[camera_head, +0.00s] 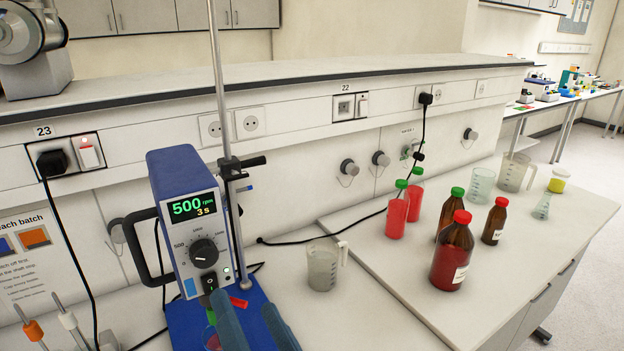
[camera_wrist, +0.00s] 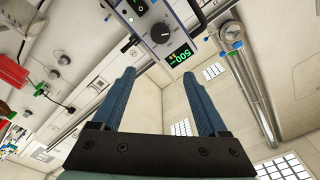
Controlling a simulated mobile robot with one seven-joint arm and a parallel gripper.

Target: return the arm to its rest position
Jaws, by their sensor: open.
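The stirrer display reads 500 rpm and 3 s. In the wrist view my gripper (camera_wrist: 160,76) is also open and empty, and the stirrer (camera_wrist: 152,25) appears upside down beyond the fingertips. I cannot tell whether the fingers touch anything. The rest of my arm is out of view.
A metal rod (camera_head: 222,110) rises beside the stirrer. A clear jug (camera_head: 322,266) stands to its right. Further right are red bottles (camera_head: 396,214), brown bottles (camera_head: 452,258) and glassware (camera_head: 481,186). Cables (camera_head: 75,255) hang at the left. The front middle bench is clear.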

